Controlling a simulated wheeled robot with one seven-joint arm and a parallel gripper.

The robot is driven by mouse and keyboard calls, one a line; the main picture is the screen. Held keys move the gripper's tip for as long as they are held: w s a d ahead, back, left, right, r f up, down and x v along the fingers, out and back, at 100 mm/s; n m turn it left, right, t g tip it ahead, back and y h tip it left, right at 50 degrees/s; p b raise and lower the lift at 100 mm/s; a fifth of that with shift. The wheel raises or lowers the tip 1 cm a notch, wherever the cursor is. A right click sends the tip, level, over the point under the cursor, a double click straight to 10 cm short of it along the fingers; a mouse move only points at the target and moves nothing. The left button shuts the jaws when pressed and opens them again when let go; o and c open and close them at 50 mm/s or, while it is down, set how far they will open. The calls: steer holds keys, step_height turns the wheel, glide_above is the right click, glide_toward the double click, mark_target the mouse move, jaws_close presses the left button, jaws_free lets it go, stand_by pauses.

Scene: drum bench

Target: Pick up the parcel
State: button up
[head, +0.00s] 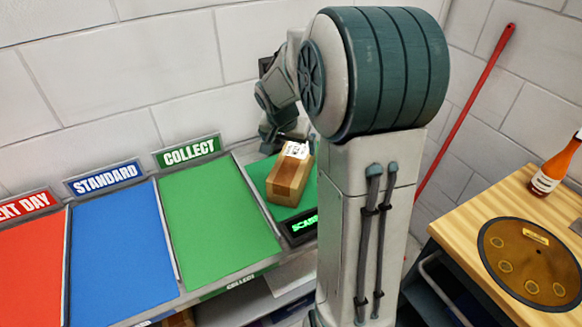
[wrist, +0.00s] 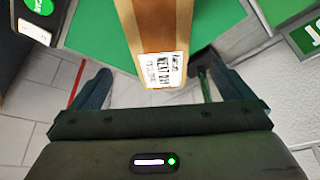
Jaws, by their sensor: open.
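The parcel (head: 288,179) is a brown box with a darker tape strip and a white label. It lies on the green scanner pad (head: 312,190) in the head view. In the wrist view the parcel (wrist: 158,30) points toward my gripper, its label end reading "NEXT DAY". My gripper (wrist: 152,82) is open, with one finger on each side of the label end and a gap to both. In the head view my gripper (head: 283,140) is at the parcel's far end, partly hidden by my arm.
Red (head: 30,260), blue (head: 120,250) and green (head: 215,220) sorting bays lie left of the scanner, signed NEXT DAY, STANDARD and COLLECT. A wooden table (head: 465,215) at the right holds a sauce bottle (head: 553,168) and a round brown disc (head: 530,262). A red pole (head: 465,110) leans at the wall.

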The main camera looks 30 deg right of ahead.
mark_target(293, 159)
steer(key=p+x, duration=0.1)
steer(key=x, duration=1.1)
steer(key=shift+s+a+p, duration=0.1)
steer(key=shift+a+p, duration=0.05)
steer(key=shift+p, duration=0.15)
steer(key=c, duration=1.8)
steer(key=shift+o, duration=0.2)
steer(key=shift+r, duration=0.1)
